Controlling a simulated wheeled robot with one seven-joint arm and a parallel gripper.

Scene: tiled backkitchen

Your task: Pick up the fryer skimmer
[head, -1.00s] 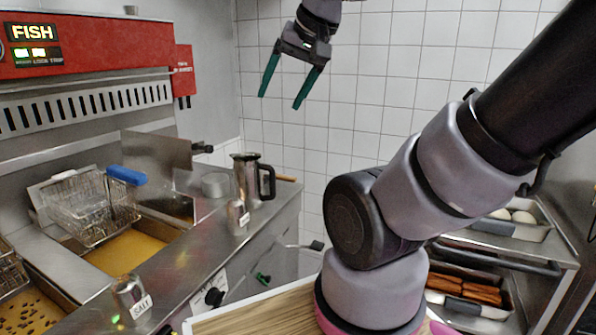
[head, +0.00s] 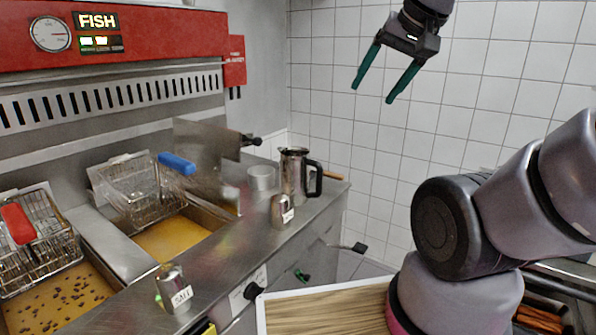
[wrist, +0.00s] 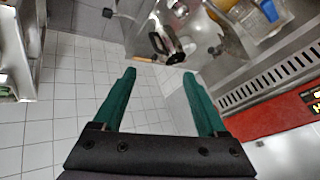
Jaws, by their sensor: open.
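I cannot make out the fryer skimmer for certain. A tan handle (head: 334,176) sticks out to the right from behind the metal pitcher (head: 294,174) on the steel counter, and it may belong to the skimmer. Its other end is hidden by the pitcher. It also shows as a short tan piece in the wrist view (wrist: 143,59). My gripper (head: 373,95) hangs open and empty, its green fingers in front of the tiled wall. In the head view it is above and to the right of the pitcher. The open fingers also show in the wrist view (wrist: 159,73).
Shakers (head: 283,209) and a round metal container (head: 261,178) stand near the pitcher. A metal panel with a black handle (head: 249,140) rises beside the fryer. Wire baskets (head: 140,188) sit at the oil vats. A wooden board (head: 325,313) lies in front of my arm.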

